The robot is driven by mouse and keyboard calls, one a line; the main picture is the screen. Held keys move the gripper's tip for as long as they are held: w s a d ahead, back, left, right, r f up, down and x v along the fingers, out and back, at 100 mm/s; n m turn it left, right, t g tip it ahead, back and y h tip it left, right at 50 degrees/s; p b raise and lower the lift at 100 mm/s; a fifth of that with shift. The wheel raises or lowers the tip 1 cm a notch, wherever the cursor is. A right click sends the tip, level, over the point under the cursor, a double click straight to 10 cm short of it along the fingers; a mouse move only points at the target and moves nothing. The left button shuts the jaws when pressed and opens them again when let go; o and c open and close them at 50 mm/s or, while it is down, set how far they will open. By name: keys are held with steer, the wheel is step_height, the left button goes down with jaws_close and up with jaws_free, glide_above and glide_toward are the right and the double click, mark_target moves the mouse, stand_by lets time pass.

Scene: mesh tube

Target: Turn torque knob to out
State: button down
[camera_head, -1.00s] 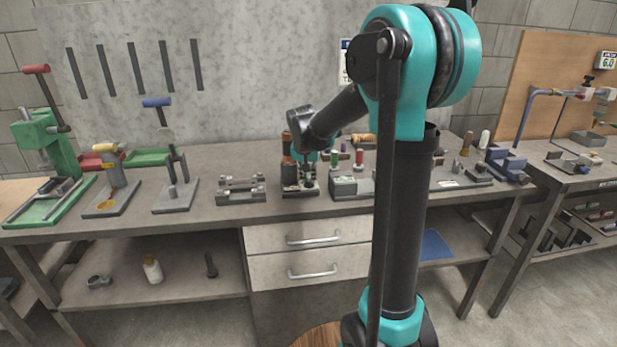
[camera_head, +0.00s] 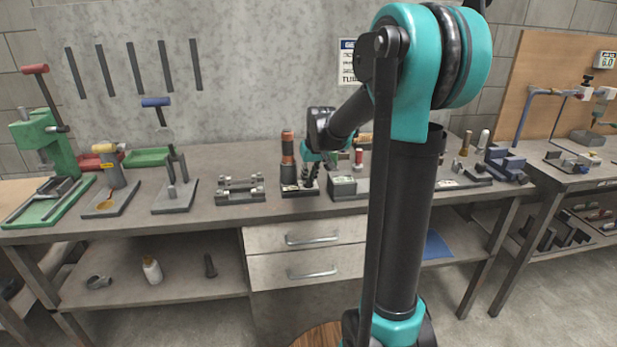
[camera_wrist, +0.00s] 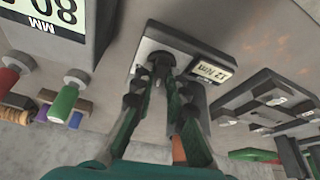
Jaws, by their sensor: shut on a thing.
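A small dark station with a light top plate (camera_head: 300,190) stands mid-bench; in the wrist view its plate (camera_wrist: 165,36) carries a label (camera_wrist: 212,71) reading 12 Nm. My gripper (camera_head: 308,184) reaches down onto the station from the right. In the wrist view my gripper's fingertips (camera_wrist: 161,66) close on a small dark knob (camera_wrist: 160,78) on the plate. The fingers hide most of the knob, and I cannot read its setting.
A grey box with a display (camera_head: 343,187) stands close on the right. A metal fixture (camera_head: 240,189) stands to the left, with bare bench between. Red (camera_wrist: 10,76) and green (camera_wrist: 64,102) handles show at left in the wrist view. Drawers (camera_head: 307,250) sit below.

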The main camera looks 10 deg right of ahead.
steer(key=n, duration=0.2)
steer(key=n+y, duration=0.1)
steer(key=n, duration=0.1)
steer(key=shift+w+d+n+g+y, duration=0.1)
steer(key=shift+d+n+g+y, duration=0.1)
steer(key=shift+n+g+y, duration=0.1)
steer(key=shift+w+n+g+y, duration=0.1)
steer(key=shift+n+g+y, duration=0.25)
steer(key=shift+n, duration=0.95)
steer(key=shift+n+g+y, duration=0.35)
steer(key=shift+n, duration=0.95)
steer(key=c, duration=1.5)
jaws_free()
steer(key=shift+c, duration=0.2)
steer(key=shift+d, duration=0.1)
steer(key=v, duration=1.2)
